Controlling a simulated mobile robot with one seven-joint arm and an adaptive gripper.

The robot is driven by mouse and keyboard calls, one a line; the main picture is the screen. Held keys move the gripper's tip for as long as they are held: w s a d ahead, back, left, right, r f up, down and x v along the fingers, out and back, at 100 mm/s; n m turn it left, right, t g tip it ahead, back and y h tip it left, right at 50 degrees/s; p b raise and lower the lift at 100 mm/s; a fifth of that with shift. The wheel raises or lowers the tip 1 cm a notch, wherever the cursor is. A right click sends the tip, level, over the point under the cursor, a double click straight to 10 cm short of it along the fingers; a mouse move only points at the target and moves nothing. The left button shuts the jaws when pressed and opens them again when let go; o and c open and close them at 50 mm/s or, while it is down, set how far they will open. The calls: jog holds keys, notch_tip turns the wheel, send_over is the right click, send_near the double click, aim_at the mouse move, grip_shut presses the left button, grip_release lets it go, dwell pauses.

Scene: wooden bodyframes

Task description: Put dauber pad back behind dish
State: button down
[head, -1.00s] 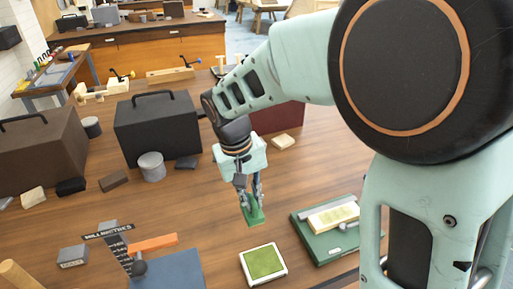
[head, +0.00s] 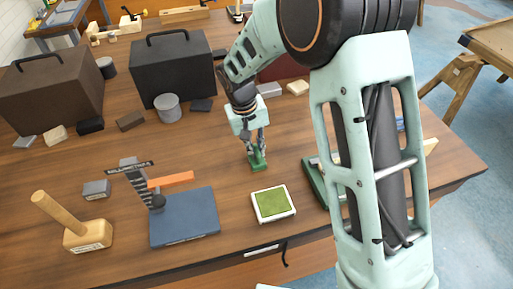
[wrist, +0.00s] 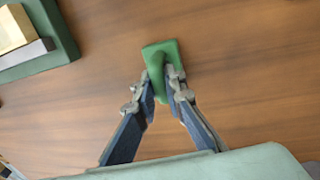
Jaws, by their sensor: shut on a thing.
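The dauber pad is a small green block with an upright green handle (head: 258,161); the wrist view also shows its flat base and handle (wrist: 164,52). My gripper (head: 256,147) is shut on the handle from above, one finger on each side. The dish is a shallow white square tray with a green inside (head: 272,204), near the table's front edge. The dauber pad is behind the dish and slightly to its left, upright, with bare wood between them. It is at or just above the table top; I cannot tell whether it touches.
A blue plate with a stamp stand (head: 184,216) and a wooden mallet (head: 87,234) are left of the dish. A dark green tray (head: 314,182) is to its right, partly hidden by my arm. Dark cases (head: 181,68) stand behind. The wood around the dauber pad is clear.

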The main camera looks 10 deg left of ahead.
aim_at(251, 158)
jog(key=shift+f, duration=0.15)
jog(key=c, duration=2)
grip_release()
jog(key=r, duration=0.4)
jog(key=a+r, duration=0.1)
jog(key=r, duration=0.3)
jog(key=s+r, duration=0.1)
jog(key=r, duration=0.3)
jog(key=shift+a+r+b, duration=0.15)
jog(key=shift+a+b, duration=0.25)
jog(key=shift+d, duration=0.1)
